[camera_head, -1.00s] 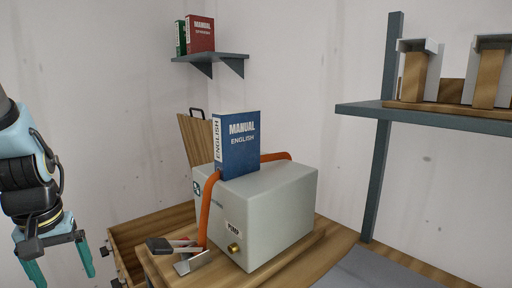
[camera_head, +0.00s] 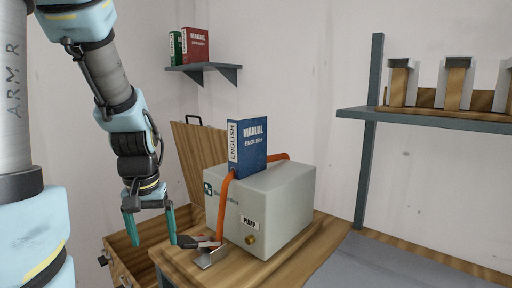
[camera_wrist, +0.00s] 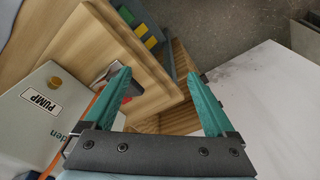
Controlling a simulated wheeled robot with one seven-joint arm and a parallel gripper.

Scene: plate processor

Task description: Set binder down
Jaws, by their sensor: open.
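The blue English manual binder (camera_head: 252,146) stands upright on top of the grey pump box (camera_head: 262,212), near its left back part. In the head view my gripper (camera_head: 150,222) hangs to the left of the pump box, apart from the binder, fingers pointing down. Its teal fingers are spread and nothing is between them. In the wrist view the open fingers (camera_wrist: 163,102) hang over the table edge and an opened drawer. The pump box (camera_wrist: 42,112) shows at the left there; the binder is not in that view.
An orange hose (camera_head: 223,200) runs over the pump box. A grey-black tool (camera_head: 206,248) lies at its front left corner on the wooden table (camera_head: 300,255). An open drawer (camera_head: 125,255) is below my gripper. Red and green binders (camera_head: 194,46) stand on a wall shelf (camera_head: 205,68).

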